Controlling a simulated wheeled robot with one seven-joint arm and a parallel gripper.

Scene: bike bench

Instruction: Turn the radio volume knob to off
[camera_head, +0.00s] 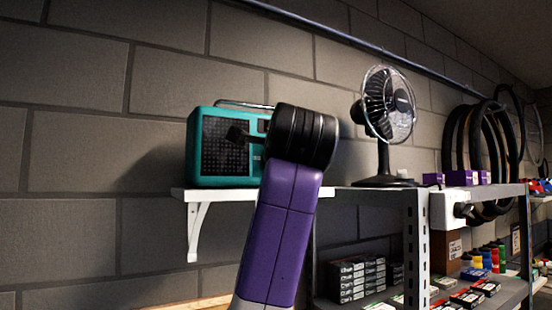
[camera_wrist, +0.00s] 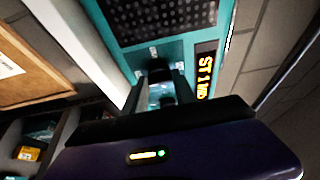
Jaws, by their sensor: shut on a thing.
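The teal radio (camera_head: 200,150) with a dark speaker grille stands on a white wall shelf (camera_head: 228,195). In the wrist view the radio's teal front (camera_wrist: 120,62) fills the top middle, with an amber lit display (camera_wrist: 205,75) to the right. My gripper (camera_wrist: 160,88) reaches to this front below the grille. Its two fingers are shut on the dark volume knob (camera_wrist: 157,72). The knob's pointer and exact setting cannot be read, as the fingers cover part of it. In the head view my arm hides the radio's right part and the knob.
A black desk fan (camera_head: 384,150) stands right of the radio on a metal rack (camera_head: 415,240). Boxes (camera_head: 358,278) sit on the rack's lower shelf, and tyres (camera_head: 470,135) hang on the wall at right. The block wall is close behind the radio. The wall left of the radio is clear.

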